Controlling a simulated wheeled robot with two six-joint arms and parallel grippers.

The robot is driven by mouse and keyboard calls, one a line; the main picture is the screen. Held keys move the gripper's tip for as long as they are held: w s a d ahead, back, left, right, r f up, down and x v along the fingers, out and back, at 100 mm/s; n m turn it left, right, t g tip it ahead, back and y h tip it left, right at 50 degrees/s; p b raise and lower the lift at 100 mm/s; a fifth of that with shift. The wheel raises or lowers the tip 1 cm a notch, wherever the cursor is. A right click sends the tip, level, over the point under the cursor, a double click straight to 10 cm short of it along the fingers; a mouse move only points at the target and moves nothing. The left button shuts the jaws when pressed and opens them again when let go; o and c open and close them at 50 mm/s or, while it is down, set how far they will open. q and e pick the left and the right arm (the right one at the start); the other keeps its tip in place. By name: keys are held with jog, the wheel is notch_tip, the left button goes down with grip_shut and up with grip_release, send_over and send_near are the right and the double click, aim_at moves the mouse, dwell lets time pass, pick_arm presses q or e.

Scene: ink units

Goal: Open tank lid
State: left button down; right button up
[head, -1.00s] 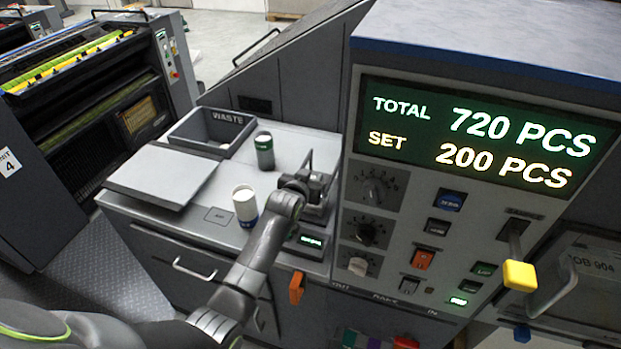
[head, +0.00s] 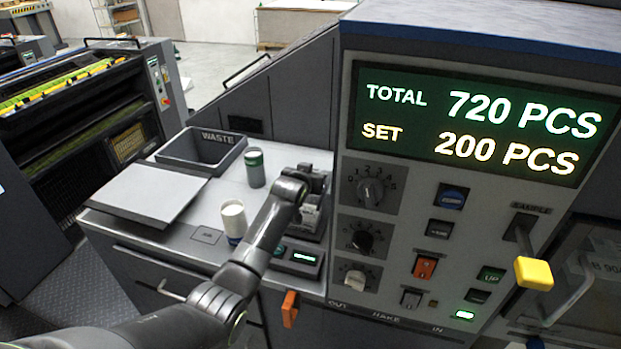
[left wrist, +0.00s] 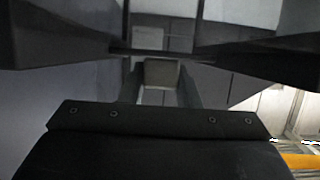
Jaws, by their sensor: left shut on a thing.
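My left arm reaches in from the lower left to the small dark unit at the back of the worktop, against the control console. My left gripper (head: 314,190) is at that unit, and my wrist covers most of it. In the left wrist view the dark jaws (left wrist: 160,48) are closed on a thin dark edge, which I take to be the tank lid; its outline is not clear. My right gripper is not in view.
The console (head: 400,250) with knobs and a yellow-tipped lever (head: 533,272) stands close on the right.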

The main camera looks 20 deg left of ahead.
pick_arm(q)
jog(key=shift+f, duration=0.1)
jog(key=c, duration=1.1)
grip_release()
jog(key=b+v, duration=0.2)
jog(key=v, duration=1.5)
jog(key=shift+s+r, duration=0.15)
jog(key=shift+r, duration=0.05)
